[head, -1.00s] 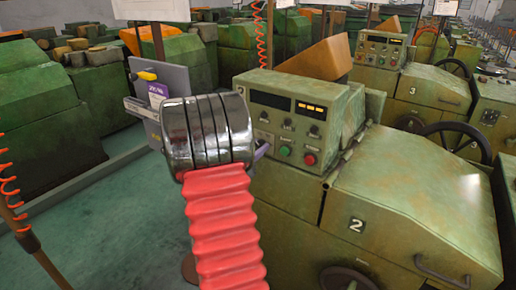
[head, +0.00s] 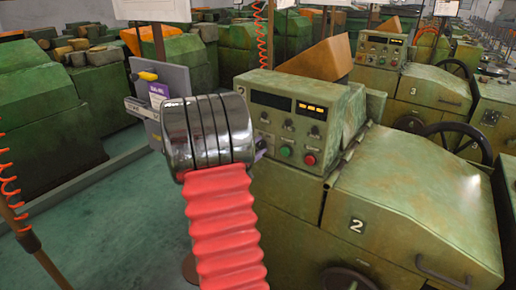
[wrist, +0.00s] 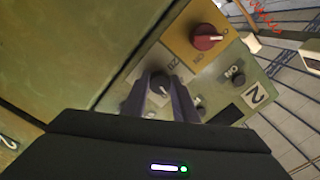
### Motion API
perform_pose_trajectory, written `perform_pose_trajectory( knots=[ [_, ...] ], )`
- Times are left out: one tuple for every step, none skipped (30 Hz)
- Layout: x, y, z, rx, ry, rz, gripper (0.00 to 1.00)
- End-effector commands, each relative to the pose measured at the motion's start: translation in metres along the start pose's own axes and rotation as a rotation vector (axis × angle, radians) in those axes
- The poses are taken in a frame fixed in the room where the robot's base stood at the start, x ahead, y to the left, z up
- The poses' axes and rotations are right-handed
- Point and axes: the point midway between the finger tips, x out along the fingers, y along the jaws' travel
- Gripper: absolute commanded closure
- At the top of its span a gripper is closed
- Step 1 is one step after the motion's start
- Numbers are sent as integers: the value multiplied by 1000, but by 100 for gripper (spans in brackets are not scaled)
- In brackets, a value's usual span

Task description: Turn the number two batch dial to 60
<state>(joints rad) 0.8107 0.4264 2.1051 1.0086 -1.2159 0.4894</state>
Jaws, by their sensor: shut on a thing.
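In the wrist view, my gripper (wrist: 160,97) has its two purple fingers shut on a dark round dial (wrist: 159,83) with a pale pointer mark. In the head view, my gripper (head: 260,147) is at the left edge of the number two machine's console (head: 272,130), mostly behind my arm, and the dial is hidden.
A red rotary switch (wrist: 206,37) on a yellow plate is close to the dial. A small black knob (wrist: 236,74) is also near. In the head view, green (head: 285,151) and red (head: 310,159) buttons are on the console's front. Machine three (head: 380,50) stands behind right.

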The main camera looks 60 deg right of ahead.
Motion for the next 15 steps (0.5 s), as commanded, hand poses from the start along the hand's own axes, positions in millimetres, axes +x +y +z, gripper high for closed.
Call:
perform_pose_trajectory(
  knots=[
    [-2, 4, 2, 36, -4, 8, 97],
    [-2, 4, 2, 61, -4, 8, 97],
    [-2, 5, 1, 93, -3, 8, 97],
    [-2, 5, 1, 115, -3, 9, 97],
    [-2, 5, 1, 136, -3, 9, 97],
    [-2, 5, 1, 163, -3, 9, 97],
    [-2, 5, 1, 182, -3, 9, 97],
    [-2, 5, 1, 199, -3, 9, 97],
    [-2, 5, 1, 220, -3, 9, 97],
    [-2, 5, 1, 234, -3, 10, 97],
    [-2, 5, 1, 247, -2, 10, 97],
    [-2, 5, 1, 262, -2, 10, 97],
    [-2, 5, 1, 272, -2, 10, 97],
    [-2, 5, 1, 280, -2, 10, 97],
    [-2, 5, 1, 289, -2, 10, 97]
  ],
)
